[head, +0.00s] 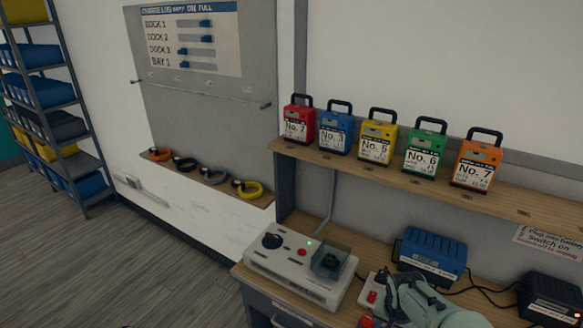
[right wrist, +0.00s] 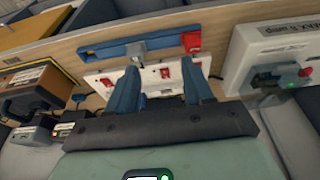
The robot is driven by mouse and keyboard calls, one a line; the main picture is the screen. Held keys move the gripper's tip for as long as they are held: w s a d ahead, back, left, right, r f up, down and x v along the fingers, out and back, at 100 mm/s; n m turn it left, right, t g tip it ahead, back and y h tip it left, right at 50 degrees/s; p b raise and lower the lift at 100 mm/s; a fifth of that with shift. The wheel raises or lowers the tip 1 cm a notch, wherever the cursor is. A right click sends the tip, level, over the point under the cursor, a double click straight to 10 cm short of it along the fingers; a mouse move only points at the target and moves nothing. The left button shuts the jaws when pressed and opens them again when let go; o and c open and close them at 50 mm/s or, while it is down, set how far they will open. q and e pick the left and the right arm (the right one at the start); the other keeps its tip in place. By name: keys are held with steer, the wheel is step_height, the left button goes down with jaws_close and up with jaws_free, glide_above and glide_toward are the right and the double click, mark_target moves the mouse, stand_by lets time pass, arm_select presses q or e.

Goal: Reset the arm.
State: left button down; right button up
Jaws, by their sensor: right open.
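My right gripper (head: 390,286) is at the bottom right of the head view, over the bench beside a white unit with red parts (head: 372,296). In the right wrist view my right gripper (right wrist: 163,72) has its two blue-grey fingers apart, with nothing held between them. Beyond and between the fingers is a white panel with several red switches (right wrist: 165,73). A blue bar (right wrist: 115,47) with a red block (right wrist: 191,42) lies across just behind the panel. I cannot tell whether the fingers touch the panel. My left gripper is not in view.
A white control box (head: 290,265) with knob, red button and green light stands left of my right gripper. A blue charger (head: 432,254) and a black charger (head: 550,298) stand behind and right. Several numbered batteries (head: 377,140) line the shelf above.

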steer(key=s+a+f+n+g, duration=0.1)
steer(key=s+f, duration=0.2)
steer(key=f, duration=0.4)
steer(key=s+a+f+n+y, duration=0.1)
steer(key=s+f, duration=0.2)
steer(key=f, duration=0.5)
steer(key=s+f+n+g, duration=0.1)
steer(key=s+f, duration=0.2)
steer(key=f, duration=0.4)
steer(key=s+a+f+y, duration=0.2)
steer(key=s+a+f, duration=0.3)
steer(key=s, duration=0.2)
steer(key=s+a+f+g+y, duration=0.1)
steer(key=s+a+f+y, duration=0.1)
steer(key=s+a+f, duration=0.3)
steer(key=s, duration=0.3)
steer(key=shift+m, duration=0.4)
